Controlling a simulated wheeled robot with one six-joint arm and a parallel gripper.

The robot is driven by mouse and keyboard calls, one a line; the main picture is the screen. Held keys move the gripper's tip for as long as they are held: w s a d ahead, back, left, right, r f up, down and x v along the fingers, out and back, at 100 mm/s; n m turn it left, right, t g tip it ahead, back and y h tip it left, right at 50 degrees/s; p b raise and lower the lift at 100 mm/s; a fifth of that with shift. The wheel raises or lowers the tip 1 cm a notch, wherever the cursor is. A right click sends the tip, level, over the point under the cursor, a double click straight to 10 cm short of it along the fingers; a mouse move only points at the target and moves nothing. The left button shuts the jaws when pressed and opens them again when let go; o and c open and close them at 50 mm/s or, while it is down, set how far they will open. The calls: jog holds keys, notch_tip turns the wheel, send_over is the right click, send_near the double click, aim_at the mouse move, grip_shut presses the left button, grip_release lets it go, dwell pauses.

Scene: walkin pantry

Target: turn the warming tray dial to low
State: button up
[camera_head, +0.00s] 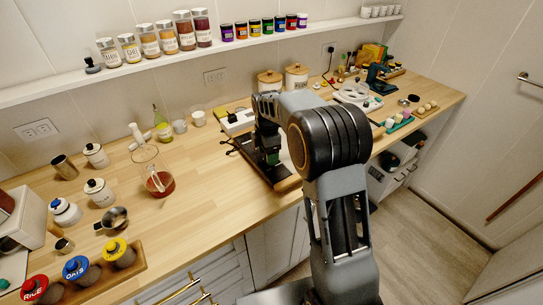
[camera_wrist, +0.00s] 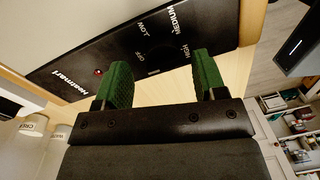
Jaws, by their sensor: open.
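The warming tray's black control panel (camera_wrist: 85,60) fills the upper part of the wrist view. Its white labels OFF, LOW, MEDIUM and HIGH ring a dark dial area (camera_wrist: 165,45). The dial blends into the black panel, so I cannot tell which way it points. A small red light (camera_wrist: 98,72) shows on the panel. My gripper (camera_wrist: 160,62) is open, its two green fingers apart and empty, with the label ring between and beyond their tips. I cannot tell whether they touch the panel. In the head view, my arm hides most of the warming tray (camera_head: 287,184) at the counter's front edge.
A jug with red liquid (camera_head: 160,183) stands left of the tray on the wooden counter (camera_head: 215,175). Lidded canisters (camera_head: 297,76) stand behind my arm. A white and black device (camera_head: 237,121) lies behind the tray. The counter between jug and tray is mostly clear.

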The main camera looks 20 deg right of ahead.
jog(key=shift+s+f, duration=0.1)
jog(key=shift+f, duration=0.8)
jog(key=shift+c, duration=0.2)
